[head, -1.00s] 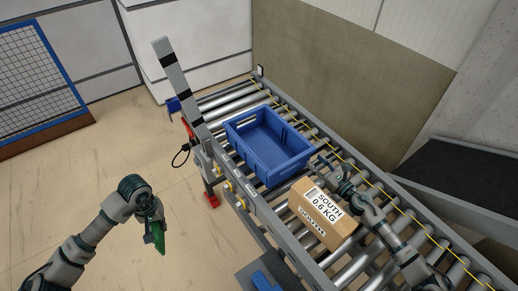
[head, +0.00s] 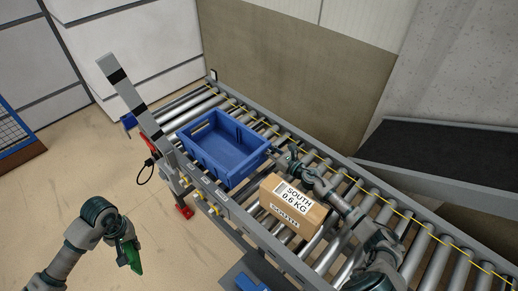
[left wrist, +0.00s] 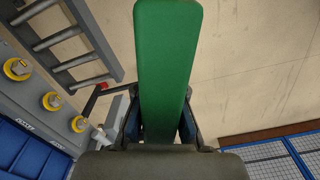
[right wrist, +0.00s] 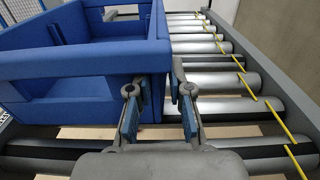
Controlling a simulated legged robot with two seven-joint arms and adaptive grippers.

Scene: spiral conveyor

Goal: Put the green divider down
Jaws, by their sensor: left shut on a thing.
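The green divider (head: 133,256) is a flat, narrow green piece. My left gripper (head: 126,244) is shut on it and holds it out over the floor, left of the conveyor. In the left wrist view the divider (left wrist: 168,65) extends away from between the fingers (left wrist: 160,128), with floor behind it and nothing under it. My right gripper (head: 284,157) is at the right corner of the blue tote (head: 205,178). In the right wrist view its fingers (right wrist: 160,110) are apart, with the tote's wall (right wrist: 100,62) close by; whether they touch it I cannot tell.
The roller conveyor (head: 335,262) carries the tote and a cardboard box (head: 292,207) labelled SOUTH 0.6 KG, under my right arm. A striped grey post (head: 130,90) stands at its left edge. A dark belt (head: 440,150) lies at the right. Floor on the left is open.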

